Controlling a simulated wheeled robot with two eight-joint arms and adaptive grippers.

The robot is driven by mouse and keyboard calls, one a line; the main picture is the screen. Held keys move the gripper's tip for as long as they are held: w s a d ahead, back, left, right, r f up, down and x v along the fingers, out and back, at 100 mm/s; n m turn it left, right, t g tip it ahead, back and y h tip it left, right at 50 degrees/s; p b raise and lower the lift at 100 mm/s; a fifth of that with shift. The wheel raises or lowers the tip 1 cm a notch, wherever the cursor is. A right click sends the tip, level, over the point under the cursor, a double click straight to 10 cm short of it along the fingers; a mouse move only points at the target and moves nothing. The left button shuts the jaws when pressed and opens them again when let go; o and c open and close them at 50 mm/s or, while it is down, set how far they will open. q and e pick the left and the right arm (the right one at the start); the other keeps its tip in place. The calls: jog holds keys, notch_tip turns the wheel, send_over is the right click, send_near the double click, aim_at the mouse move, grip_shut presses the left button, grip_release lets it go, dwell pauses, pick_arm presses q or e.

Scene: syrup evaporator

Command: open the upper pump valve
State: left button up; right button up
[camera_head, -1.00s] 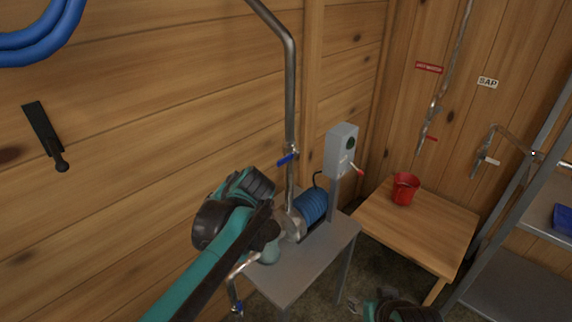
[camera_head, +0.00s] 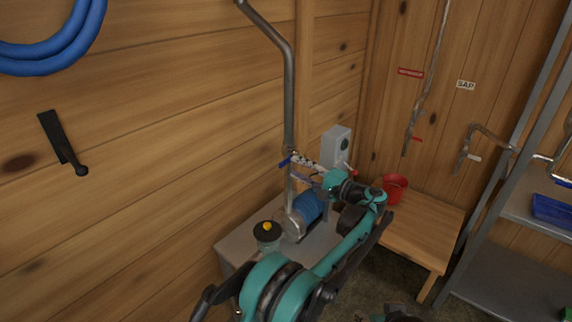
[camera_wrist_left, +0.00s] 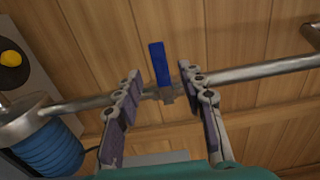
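The upper pump valve has a blue lever (camera_head: 285,162) on the upright metal pipe (camera_head: 290,100) above the pump. In the left wrist view the lever (camera_wrist_left: 159,62) stands crosswise to the pipe. My left gripper (camera_head: 297,166) is at the valve. In the left wrist view the gripper (camera_wrist_left: 160,75) is open, with one finger on each side of the lever's base and visible gaps to it. The blue pump (camera_head: 308,207) is below on a grey stand. My right gripper's fingers are not visible.
A grey switch box (camera_head: 335,146) is close behind my left gripper. A red bucket (camera_head: 395,188) sits on the wooden table (camera_head: 425,226). The plank wall is close behind the pipe.

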aim_at(286, 162)
pick_arm(q)
jog(key=b+x, duration=0.1)
jog(key=x, duration=0.5)
grip_shut()
